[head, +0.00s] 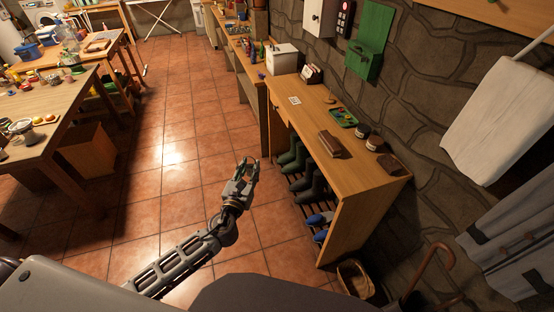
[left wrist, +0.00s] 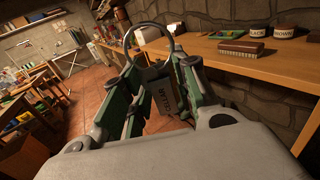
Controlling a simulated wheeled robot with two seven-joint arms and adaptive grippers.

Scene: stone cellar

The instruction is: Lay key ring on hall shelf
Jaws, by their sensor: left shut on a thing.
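My left gripper (head: 245,168) is shut on the key ring, in the air over the tiled floor, left of the hall shelf. In the left wrist view, the metal ring (left wrist: 148,27) sticks up beyond the fingers (left wrist: 150,85). A dark tag with lettering like "CELLAR" (left wrist: 161,92) hangs between them. The hall shelf (head: 310,117) is a long wooden unit against the stone wall, with boots and shoes below its top. Its top also shows in the left wrist view (left wrist: 270,72). My right gripper is not in view.
On the shelf top are a white card (head: 294,100), a brown block-like thing (head: 330,145), a green tray (head: 343,117), polish tins (head: 373,142) and a dark brush (head: 390,165). Bare wood lies between them and along the front. A basket (head: 355,279) stands by the near end.

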